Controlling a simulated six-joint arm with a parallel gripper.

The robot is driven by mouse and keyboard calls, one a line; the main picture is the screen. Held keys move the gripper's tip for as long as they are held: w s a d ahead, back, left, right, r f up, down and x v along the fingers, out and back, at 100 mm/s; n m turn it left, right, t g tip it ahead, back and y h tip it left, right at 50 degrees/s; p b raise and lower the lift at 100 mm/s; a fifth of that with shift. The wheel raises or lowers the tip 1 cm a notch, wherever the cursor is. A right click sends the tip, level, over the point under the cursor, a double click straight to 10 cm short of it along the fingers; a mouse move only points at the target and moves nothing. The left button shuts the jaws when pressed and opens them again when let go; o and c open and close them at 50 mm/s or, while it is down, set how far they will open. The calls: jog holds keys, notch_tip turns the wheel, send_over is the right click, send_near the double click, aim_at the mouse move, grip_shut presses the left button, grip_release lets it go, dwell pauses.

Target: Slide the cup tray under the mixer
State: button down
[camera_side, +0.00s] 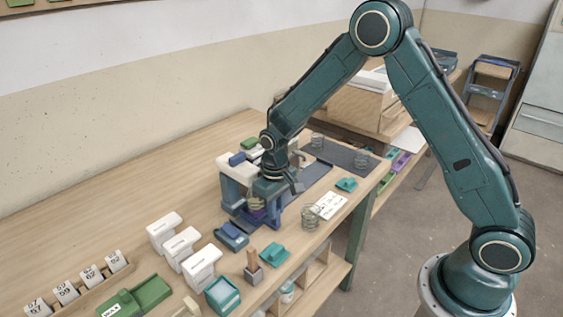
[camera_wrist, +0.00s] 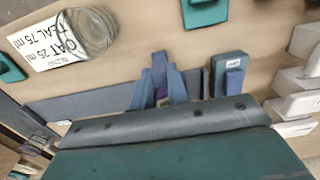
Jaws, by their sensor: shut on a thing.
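The mixer (camera_side: 229,188) is a blue frame with a white top on the bench in the side view. My gripper (camera_side: 270,201) is low beside it, pointing down, at its front right. It is shut on a blue-violet upright piece (camera_wrist: 159,68) in the wrist view, which looks like part of the cup tray; the fingers and my gripper body hide most of the tray. A pale ribbed cup shape (camera_side: 255,203) shows beside the gripper at the mixer, partly hidden. I cannot tell how far under the mixer the tray reaches.
A clear glass (camera_side: 310,217) stands close to the right, by a written card (camera_side: 331,205). A blue block (camera_side: 232,236) lies just in front of the mixer. White containers (camera_side: 180,246) stand left of it. A dark mat (camera_side: 340,152) lies behind.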

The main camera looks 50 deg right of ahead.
jog(key=shift+w+a+r, duration=0.1)
jog(key=shift+a, duration=0.85)
jog(key=c, duration=1.5)
grip_release()
jog(key=shift+o, duration=0.2)
notch_tip(320, 180, up, 7)
